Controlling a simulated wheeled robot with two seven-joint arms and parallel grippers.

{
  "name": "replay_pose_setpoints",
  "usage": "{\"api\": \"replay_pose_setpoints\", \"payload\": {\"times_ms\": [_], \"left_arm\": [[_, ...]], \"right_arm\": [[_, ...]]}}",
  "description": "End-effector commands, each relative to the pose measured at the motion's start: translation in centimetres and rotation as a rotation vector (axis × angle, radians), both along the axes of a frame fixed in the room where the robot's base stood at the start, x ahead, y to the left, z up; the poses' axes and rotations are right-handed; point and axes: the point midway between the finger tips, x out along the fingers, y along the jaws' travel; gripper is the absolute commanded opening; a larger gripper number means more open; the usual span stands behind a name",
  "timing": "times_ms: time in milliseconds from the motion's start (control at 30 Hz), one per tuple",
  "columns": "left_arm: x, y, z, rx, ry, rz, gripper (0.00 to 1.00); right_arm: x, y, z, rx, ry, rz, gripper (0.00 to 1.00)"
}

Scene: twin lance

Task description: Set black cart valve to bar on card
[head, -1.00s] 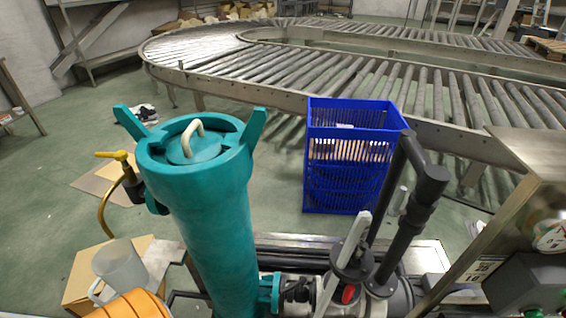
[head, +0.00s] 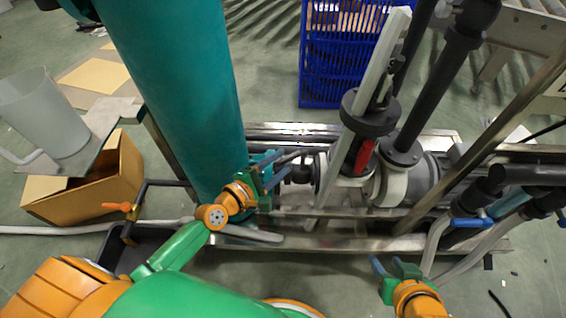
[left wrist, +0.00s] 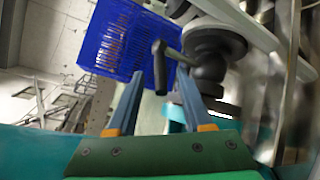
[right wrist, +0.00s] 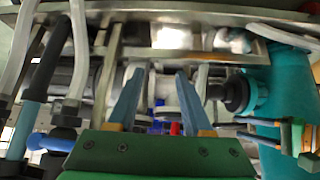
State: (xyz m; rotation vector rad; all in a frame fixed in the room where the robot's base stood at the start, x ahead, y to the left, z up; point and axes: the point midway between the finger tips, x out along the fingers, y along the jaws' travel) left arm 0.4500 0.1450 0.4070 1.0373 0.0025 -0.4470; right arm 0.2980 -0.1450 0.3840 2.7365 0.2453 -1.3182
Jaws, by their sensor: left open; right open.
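The black valve (head: 297,170) sits low on the cart, between the teal column and the pale pump body. What seems to be its black handle (left wrist: 159,68) shows in the left wrist view, between my finger lines and apparently ahead of the tips. My left gripper (head: 275,168) is open beside the valve and partly hides it; I cannot tell whether they touch. My right gripper (head: 393,264) is open and empty in front of the cart's lower rail; its fingers also show in the right wrist view (right wrist: 161,72). I cannot make out a readable card or bar mark.
The teal column (head: 185,90) stands left of the valve. A red handle (head: 363,156) and black pipes (head: 440,85) rise to its right. A blue-handled valve (head: 471,221) is farther right. A blue crate (head: 325,95) stands behind; a cardboard box (head: 115,175) lies left.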

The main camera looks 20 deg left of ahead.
Motion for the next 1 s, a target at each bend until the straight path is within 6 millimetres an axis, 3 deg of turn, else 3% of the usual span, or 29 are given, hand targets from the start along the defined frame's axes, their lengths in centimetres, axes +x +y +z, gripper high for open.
{"api": "replay_pose_setpoints", "payload": {"times_ms": [200,567,767,1000], "left_arm": [[2.3,-0.9,-0.7,0.002,0.0,0.0,0.51],[2.9,-1.2,-0.7,0.005,0.001,-0.002,0.51],[2.9,-1.1,-0.8,0.005,0.001,-0.002,0.0],[2.9,-1.1,-0.8,0.005,0.001,-0.002,0.0]], "right_arm": [[3.4,1.0,2.7,0.039,-0.217,0.014,0.5],[4.3,1.4,3.8,0.052,-0.285,0.018,0.5],[4.3,1.3,3.8,0.051,-0.284,0.018,0.5],[4.3,1.3,3.8,0.051,-0.283,0.017,0.5]]}}
